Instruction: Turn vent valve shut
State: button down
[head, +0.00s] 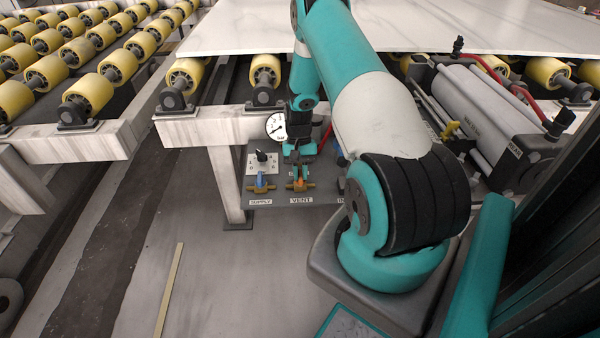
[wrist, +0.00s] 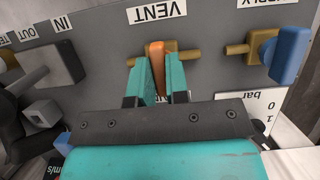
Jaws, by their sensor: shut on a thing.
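The vent valve has an orange handle (wrist: 155,55) on a brass body (wrist: 171,46), under the VENT label (wrist: 157,11) in the wrist view. In the head view the vent valve (head: 299,185) sits on the grey panel above its VENT label. My gripper (wrist: 161,76) is shut on the orange handle, with one teal finger on each side of it. In the head view my gripper (head: 299,168) reaches down to the valve from above.
The supply valve (head: 260,183) with a blue handle (wrist: 290,55) is beside the vent valve. A gauge (head: 276,126) and a black knob (head: 262,156) are near my gripper. The IN/OUT block (wrist: 48,66) is on the other side. Rollers (head: 90,92) and a white slab (head: 240,28) lie behind.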

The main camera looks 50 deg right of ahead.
jog(key=c, duration=1.1)
grip_release()
jog(key=v, duration=1.7)
jog(key=shift+d+r+p, duration=0.1)
jog(key=shift+r+p, duration=0.15)
jog(key=shift+p, duration=0.1)
jog(key=w+a+r+n+t+h+p, duration=0.1)
jog(key=w+a+r+n+p, duration=0.25)
jog(key=a+r, duration=1)
jog(key=s+a+r+n+t+p, duration=0.1)
jog(key=s+a+r+n+p, duration=0.15)
jog(key=a+r, duration=0.4)
jog(key=s+a+r+n+p, duration=0.2)
jog(key=s+a+r+n, duration=0.15)
jog(key=a, duration=0.65)
jog(key=s+a+r+n+p, duration=0.1)
jog(key=s+a+r+n, duration=0.1)
jog(key=s+a, duration=0.2)
jog(key=s+a+r+n+y+p, duration=0.1)
jog(key=s+a+r+n, duration=0.2)
jog(key=s+a, duration=0.2)
jog(key=s+a+r+n+t+p, duration=0.1)
jog(key=s+a+r+n+p, duration=0.1)
jog(key=s+a, duration=0.3)
jog(key=shift+s+r+n+y, duration=0.15)
jog(key=shift+s+r+y, duration=0.1)
jog(key=shift+s, duration=0.6)
jog(key=shift+s+r+n+y, duration=0.1)
jog(key=shift+s+r+y, duration=0.1)
jog(key=shift+s, duration=0.65)
